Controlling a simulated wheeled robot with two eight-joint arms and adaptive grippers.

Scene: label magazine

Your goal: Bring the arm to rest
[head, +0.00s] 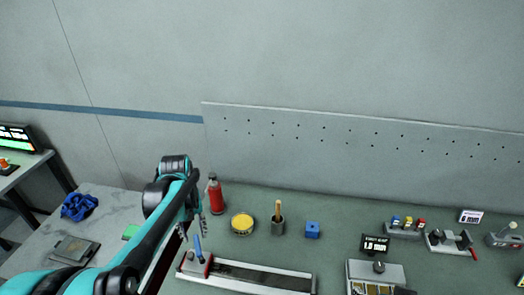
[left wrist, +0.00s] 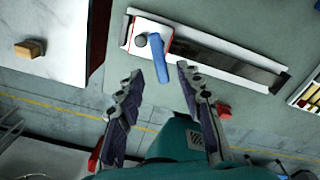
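My left arm, teal and black, reaches in from the lower left in the head view. Its gripper (head: 192,230) hangs near the table's left edge, partly hidden by the arm. In the left wrist view the two fingers of this gripper (left wrist: 160,72) stand apart with nothing held between them. Beyond the tips lies a long label magazine (head: 248,275) with a pale frame and a dark channel. Its blue handle (head: 198,248) rises from a red-edged end block. The handle also shows in the left wrist view (left wrist: 158,58), beyond the gap between the fingertips. My right gripper is out of view.
A red bottle (head: 216,195), yellow tin (head: 242,223), cup with a wooden-handled tool (head: 278,226) and blue block (head: 312,230) stand behind the magazine. Small fixtures (head: 405,231) stand at right. A pale side table (head: 35,240) holds a blue item (head: 79,207). A perforated panel (head: 350,140) backs the bench.

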